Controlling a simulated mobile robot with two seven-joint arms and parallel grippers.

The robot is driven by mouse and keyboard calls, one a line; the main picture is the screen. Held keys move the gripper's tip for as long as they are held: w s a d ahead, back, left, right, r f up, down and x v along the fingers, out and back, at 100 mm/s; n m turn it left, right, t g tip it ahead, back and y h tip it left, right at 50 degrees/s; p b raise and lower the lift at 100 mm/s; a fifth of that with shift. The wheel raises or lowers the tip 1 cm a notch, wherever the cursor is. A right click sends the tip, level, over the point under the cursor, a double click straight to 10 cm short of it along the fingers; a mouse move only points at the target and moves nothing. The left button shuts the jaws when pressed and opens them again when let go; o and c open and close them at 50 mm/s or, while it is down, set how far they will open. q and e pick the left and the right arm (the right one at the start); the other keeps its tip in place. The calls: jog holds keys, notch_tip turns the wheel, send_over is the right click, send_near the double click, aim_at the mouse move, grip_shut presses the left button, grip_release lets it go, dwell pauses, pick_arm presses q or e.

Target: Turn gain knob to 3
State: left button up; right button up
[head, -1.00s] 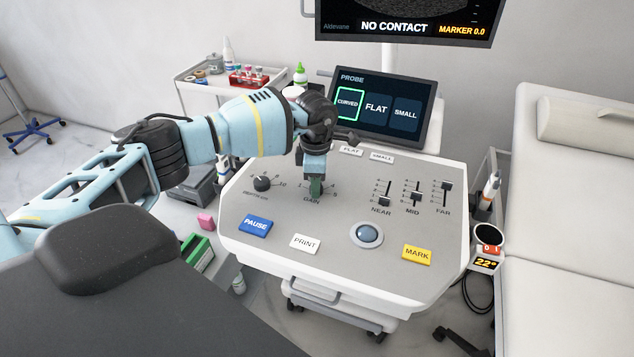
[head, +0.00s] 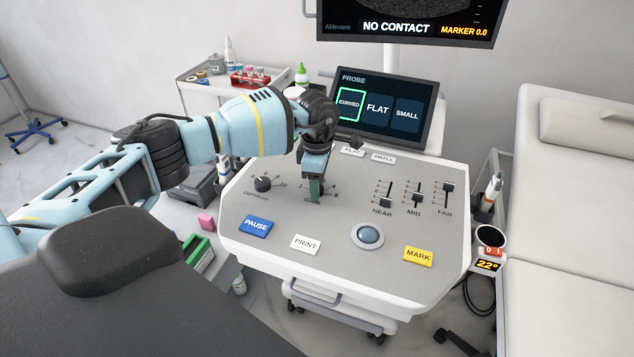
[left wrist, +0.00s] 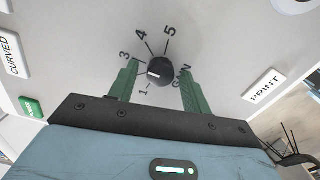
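The gain knob (left wrist: 160,71) is a small black dial with a white pointer mark, set in the grey console panel (head: 335,215). Its scale shows 1, 3, 4 and 5; the 2 is hidden, seemingly by a finger. The pointer faces left in the left wrist view, between the 1 and the 3. My left gripper (head: 315,192) points down over the gain dial and hides the knob in the head view. In the left wrist view its green fingers (left wrist: 160,88) are open on either side of the knob, with gaps visible. My right gripper is out of view.
Another knob (head: 263,184) stands left of my gripper. Blue PAUSE (head: 256,226), white PRINT (head: 305,244) and yellow MARK (head: 418,256) buttons and a trackball (head: 368,235) lie in front. Sliders (head: 416,198) are to the right. A probe screen (head: 380,108) rises behind.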

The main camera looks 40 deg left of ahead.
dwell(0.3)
pick_arm(q)
notch_tip(320, 180, up, 8)
jog(key=shift+f, duration=0.15)
dwell(0.3)
dwell(0.5)
